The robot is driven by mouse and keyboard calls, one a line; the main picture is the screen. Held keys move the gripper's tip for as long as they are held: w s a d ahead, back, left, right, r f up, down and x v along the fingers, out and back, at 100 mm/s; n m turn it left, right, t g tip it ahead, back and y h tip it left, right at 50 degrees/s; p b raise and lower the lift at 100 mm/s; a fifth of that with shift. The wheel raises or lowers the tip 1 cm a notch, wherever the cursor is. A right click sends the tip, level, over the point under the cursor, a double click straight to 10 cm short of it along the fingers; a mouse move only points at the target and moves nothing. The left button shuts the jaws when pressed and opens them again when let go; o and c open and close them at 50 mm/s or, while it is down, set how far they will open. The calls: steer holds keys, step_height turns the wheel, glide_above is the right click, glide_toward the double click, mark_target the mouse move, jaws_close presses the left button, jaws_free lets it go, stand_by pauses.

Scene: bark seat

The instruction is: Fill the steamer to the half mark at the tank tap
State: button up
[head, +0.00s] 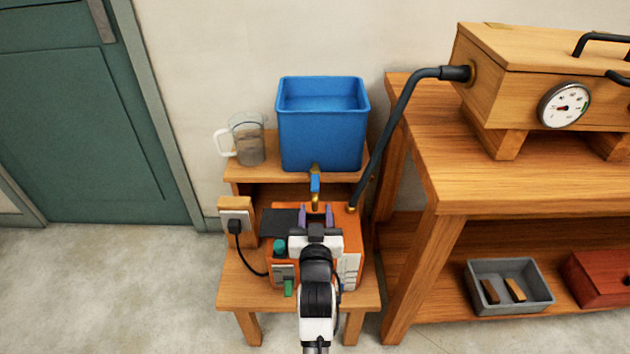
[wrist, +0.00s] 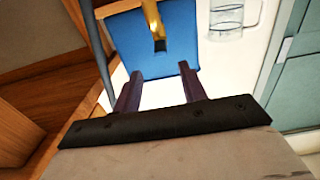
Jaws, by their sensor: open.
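The orange steamer (head: 353,220) sits on the low front step of the wooden stand, largely hidden behind my arm. A black hose runs from its top to the wooden box. The blue tank (head: 322,138) stands on the upper shelf; its brass tap with a blue lever (head: 315,183) points down above the steamer. In the wrist view the blue tank (wrist: 125,48) and the brass tap (wrist: 153,22) are ahead of the fingers. My gripper (head: 316,214) is open and empty, its purple fingers over the steamer just below the tap. The half mark cannot be made out.
A clear jug (head: 248,140) with a white handle stands left of the tank. A socket with a black plug (head: 235,224) is left of the steamer. The bench (head: 430,197) at right carries the wooden box with a gauge (head: 565,104). A grey tray (head: 508,303) lies on its lower shelf.

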mark_target(315, 169)
steer(key=w+p, duration=0.1)
steer(key=w, duration=1.1)
steer(key=shift+s, duration=0.1)
steer(key=shift+c, duration=0.3)
jaws_close()
